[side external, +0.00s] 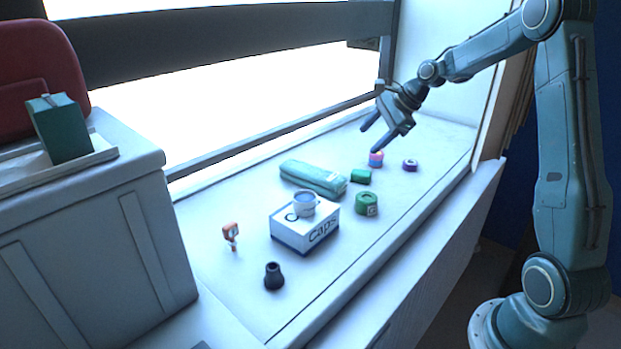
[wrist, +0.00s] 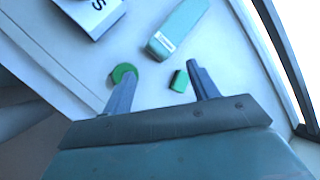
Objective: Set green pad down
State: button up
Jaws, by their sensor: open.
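The green pad (side external: 361,176), a small green block, lies on the white bench top (side external: 435,150). In the wrist view the green pad (wrist: 180,81) shows between my fingers, closer to the right fingertip. My gripper (side external: 370,139) is open, with its fingers apart and nothing between them, raised above the bench. In the wrist view my gripper (wrist: 161,69) also shows both fingers spread. A long teal pouch (side external: 313,177) lies left of the pad, close to it; it also shows in the wrist view (wrist: 183,25).
A green roll (side external: 367,204), a pink-and-blue piece (side external: 376,162) and a purple roll (side external: 410,165) lie near the pad. A caps box (side external: 318,234) carries a grey roll (side external: 304,204). An orange item (side external: 231,234) and black cone (side external: 273,276) stand nearer. A rail borders the window side.

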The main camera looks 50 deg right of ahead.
jog(key=s+a+r+n+g+h, duration=0.1)
jog(key=s+a+r+n, duration=0.4)
jog(key=a, duration=0.3)
jog(key=s+a+r+n+h, duration=0.1)
jog(key=s+a+r+n, duration=0.3)
jog(key=s+a+n, duration=0.3)
jog(key=s+a+f+n, duration=0.1)
jog(key=s+a+n, duration=0.2)
jog(key=s+n, duration=0.2)
jog(key=s+a+n, duration=0.4)
jog(key=s+n, duration=0.2)
jog(key=s, duration=0.5)
jog(key=shift+f+h, duration=0.3)
jog(key=shift+f, duration=0.1)
